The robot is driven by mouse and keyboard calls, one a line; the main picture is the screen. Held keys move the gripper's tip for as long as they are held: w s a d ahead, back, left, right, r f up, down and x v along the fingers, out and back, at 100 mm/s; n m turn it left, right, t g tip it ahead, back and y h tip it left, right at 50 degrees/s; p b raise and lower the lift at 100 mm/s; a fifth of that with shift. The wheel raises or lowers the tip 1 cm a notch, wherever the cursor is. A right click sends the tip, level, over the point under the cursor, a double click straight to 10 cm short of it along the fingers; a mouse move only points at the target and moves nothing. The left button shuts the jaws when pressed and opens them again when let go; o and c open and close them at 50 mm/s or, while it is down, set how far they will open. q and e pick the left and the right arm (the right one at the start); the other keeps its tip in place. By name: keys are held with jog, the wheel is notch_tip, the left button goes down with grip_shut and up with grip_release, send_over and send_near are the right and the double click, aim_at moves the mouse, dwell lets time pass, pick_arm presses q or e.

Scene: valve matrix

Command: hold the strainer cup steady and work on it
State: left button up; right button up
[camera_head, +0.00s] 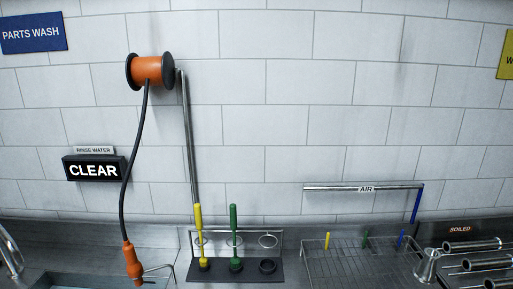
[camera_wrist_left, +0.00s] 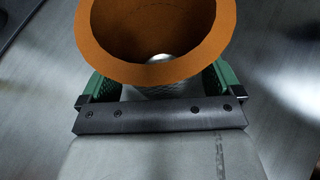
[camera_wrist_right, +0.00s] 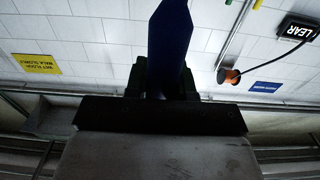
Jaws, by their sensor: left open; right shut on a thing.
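In the left wrist view, a brown-orange cup (camera_wrist_left: 92,58), which looks like the strainer cup, has its wide mouth facing the camera. My left gripper (camera_wrist_left: 160,82) is open, with one green finger on each side of the cup; whether they touch it is unclear. A rounded shiny metal piece (camera_wrist_left: 160,59) shows inside the cup. In the right wrist view, my right gripper (camera_wrist_right: 162,82) is shut on a dark blue handle-like thing (camera_wrist_right: 170,35); its far end is cut off. Neither gripper nor the cup shows in the head view.
A rack (camera_head: 220,272) holds a yellow-handled tool (camera_head: 198,230) and a green-handled tool (camera_head: 234,230); its right ring is empty. An orange reel (camera_head: 151,71) hangs a hose with an orange nozzle (camera_head: 132,259). A wire drying rack (camera_head: 345,262) and metal cylinders (camera_head: 472,246) stand right.

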pick_arm(q)
jog(key=shift+s+d+r, duration=0.1)
jog(key=shift+s+r, duration=0.05)
jog(key=shift+s, duration=0.1)
jog(key=c, duration=0.3)
pick_arm(e)
jog(key=shift+s+r, duration=0.1)
jog(key=shift+s, duration=0.25)
pick_arm(q)
jog(key=shift+c, duration=1.4)
pick_arm(e)
jog(key=shift+d, duration=0.1)
jog(key=shift+w, duration=0.1)
pick_arm(q)
jog(key=shift+w, duration=0.1)
pick_arm(e)
jog(key=w+a+r+n+g+y, duration=0.2)
jog(key=w+a+r+n+y, duration=0.2)
jog(key=w+a+r, duration=0.3)
jog(key=w+a+r+n+g+y, duration=0.2)
jog(key=w+a+r+y, duration=0.5)
jog(key=a, duration=0.7)
jog(key=w+r+n, duration=0.1)
jog(key=w, duration=0.1)
jog(key=shift+w+a+r+n, duration=0.15)
jog(key=shift+w+r+n, duration=0.15)
jog(key=shift+w+n, duration=0.1)
